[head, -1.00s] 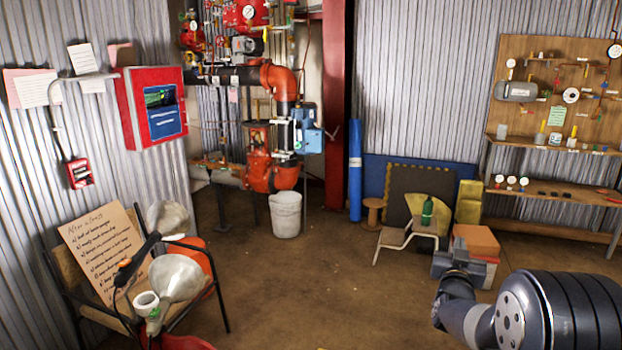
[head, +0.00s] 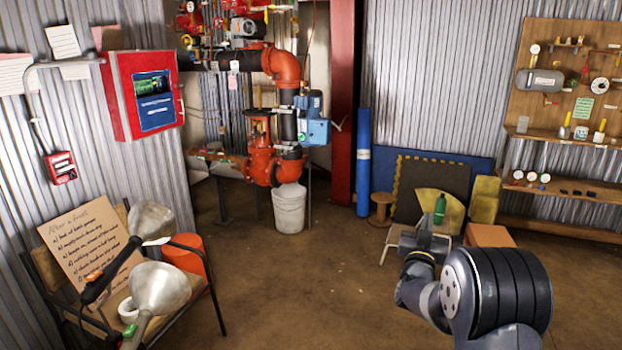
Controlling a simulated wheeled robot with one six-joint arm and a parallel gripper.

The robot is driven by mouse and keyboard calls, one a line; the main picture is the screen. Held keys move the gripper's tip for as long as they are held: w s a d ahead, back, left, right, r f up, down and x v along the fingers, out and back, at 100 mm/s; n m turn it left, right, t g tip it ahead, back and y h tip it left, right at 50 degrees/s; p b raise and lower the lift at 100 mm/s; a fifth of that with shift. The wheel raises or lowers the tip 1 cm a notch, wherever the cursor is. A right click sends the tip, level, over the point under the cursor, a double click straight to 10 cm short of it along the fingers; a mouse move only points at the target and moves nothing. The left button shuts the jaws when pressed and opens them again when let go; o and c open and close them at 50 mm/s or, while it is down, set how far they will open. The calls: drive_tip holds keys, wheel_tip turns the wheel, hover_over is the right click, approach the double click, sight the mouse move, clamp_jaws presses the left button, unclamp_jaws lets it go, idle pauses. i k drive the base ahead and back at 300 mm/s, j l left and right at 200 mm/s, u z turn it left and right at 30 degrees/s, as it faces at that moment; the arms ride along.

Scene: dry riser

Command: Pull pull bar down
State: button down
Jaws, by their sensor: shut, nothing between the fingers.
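A small red pull station (head: 61,168) is fixed to the corrugated wall at the left in the head view, under a grey conduit. A pale bar (head: 63,161) shows across its front, too small to tell its exact position. My gripper (head: 424,232) is at the right of centre, above the floor and in front of the small table. It is shut and empty, far to the right of the pull station and touching nothing that I can see.
A red panel (head: 145,93) with a blue screen hangs right of the pull station. A chair (head: 192,290) with a handwritten board (head: 88,250) and pale cone-shaped lamps stands below. A white bucket (head: 290,208) stands under red pipework (head: 262,160). The middle floor is clear.

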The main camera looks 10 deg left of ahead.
sight(65, 165)
drive_tip(key=i+u, duration=0.1)
drive_tip(key=i, duration=0.45)
drive_tip(key=i+l+u, duration=0.1)
drive_tip(key=i, duration=0.45)
drive_tip(key=i+l, duration=0.15)
drive_tip(key=i, duration=0.4)
drive_tip(key=i+j+u, duration=0.2)
drive_tip(key=i+u, duration=0.25)
drive_tip(key=i+j+u, duration=0.1)
drive_tip(key=u, duration=0.4)
drive_tip(key=i+l+u, duration=0.15)
drive_tip(key=i+u, duration=0.3)
drive_tip(key=i+l+u, duration=0.2)
drive_tip(key=i+u, duration=0.25)
drive_tip(key=i+j+u, duration=0.15)
drive_tip(key=i+u, duration=0.9)
drive_tip(key=k, duration=0.05)
